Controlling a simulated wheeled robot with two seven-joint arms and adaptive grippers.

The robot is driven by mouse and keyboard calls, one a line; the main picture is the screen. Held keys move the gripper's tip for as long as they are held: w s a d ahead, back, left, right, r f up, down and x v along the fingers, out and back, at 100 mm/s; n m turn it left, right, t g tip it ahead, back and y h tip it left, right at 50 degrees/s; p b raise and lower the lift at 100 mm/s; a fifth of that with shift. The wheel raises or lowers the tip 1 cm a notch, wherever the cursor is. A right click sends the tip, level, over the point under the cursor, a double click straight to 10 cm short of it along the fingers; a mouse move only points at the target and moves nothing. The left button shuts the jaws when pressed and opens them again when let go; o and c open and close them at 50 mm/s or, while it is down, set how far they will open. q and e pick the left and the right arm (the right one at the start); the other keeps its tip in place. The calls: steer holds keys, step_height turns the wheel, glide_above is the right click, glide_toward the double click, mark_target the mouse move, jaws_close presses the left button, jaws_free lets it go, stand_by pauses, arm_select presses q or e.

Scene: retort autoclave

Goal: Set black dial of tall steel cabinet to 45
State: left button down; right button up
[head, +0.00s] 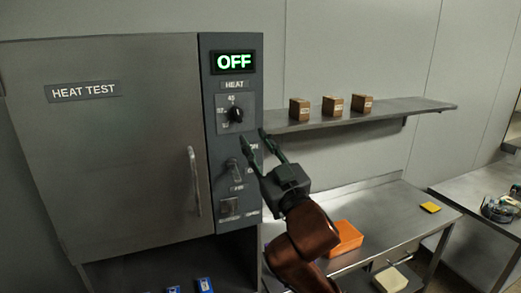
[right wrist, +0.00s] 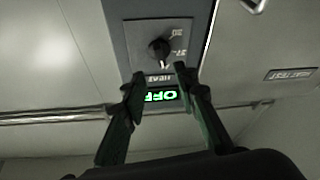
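The tall steel cabinet (head: 140,150) stands at the left, labelled HEAT TEST, with its door closed. The black dial (head: 236,114) sits on its control panel under a HEAT label, with 45 marked above it and other numbers to its left. I cannot tell surely where its pointer stands. The display (head: 234,62) above reads OFF in green. My right gripper (head: 251,137) is open and empty, its fingertips just below the dial. In the right wrist view, upside down, the dial (right wrist: 160,50) lies just beyond the gap between the fingers (right wrist: 160,71). My left gripper is not in view.
A lever switch (head: 236,171) is below the dial, close to my gripper. The door handle (head: 194,180) juts out to its left. A wall shelf (head: 425,105) with small brown boxes is at the right.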

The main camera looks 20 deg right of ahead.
steer(key=shift+v, duration=1.45)
steer(key=shift+f, duration=0.1)
